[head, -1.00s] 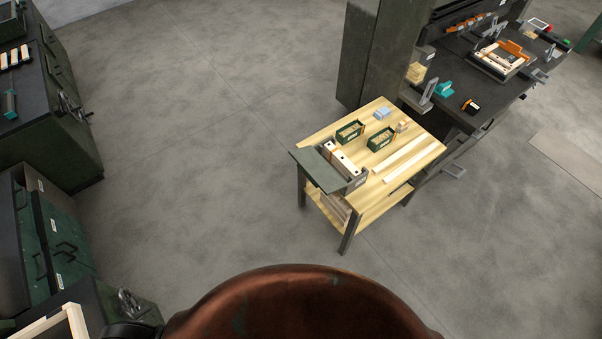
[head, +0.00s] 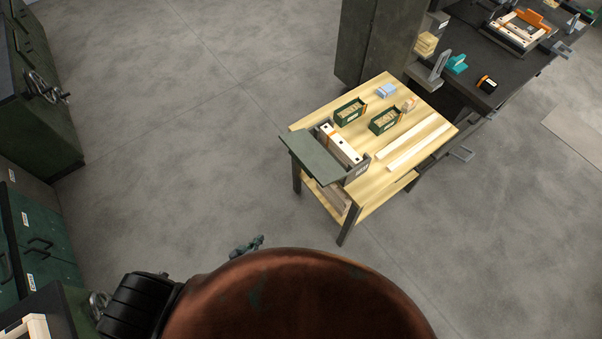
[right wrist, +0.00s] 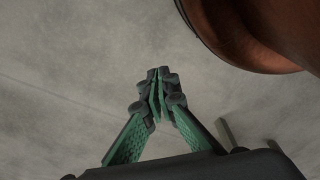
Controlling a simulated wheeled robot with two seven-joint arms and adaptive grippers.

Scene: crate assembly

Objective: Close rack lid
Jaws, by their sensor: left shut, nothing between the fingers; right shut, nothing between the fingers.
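The rack (head: 358,173) is a grey box at the near left edge of a small wooden table. Pale bars with dark dots and an orange band (head: 340,144) show in it. Its flat dark green-grey lid (head: 312,158) is open and sticks out to the left past the table edge. My left gripper (head: 256,241) shows small beside my brown body, over the floor, well short of the table; it is shut and empty. My right gripper (right wrist: 157,75) shows in the right wrist view, shut and empty above bare floor. It is hidden in the head view.
The table (head: 423,137) carries two green boxes (head: 349,112) (head: 386,121), a light blue block (head: 386,90) and long pale strips (head: 418,145). A dark workbench (head: 480,70) and tall cabinet (head: 375,45) stand behind. Green drawers (head: 40,235) line the left. The floor between is clear.

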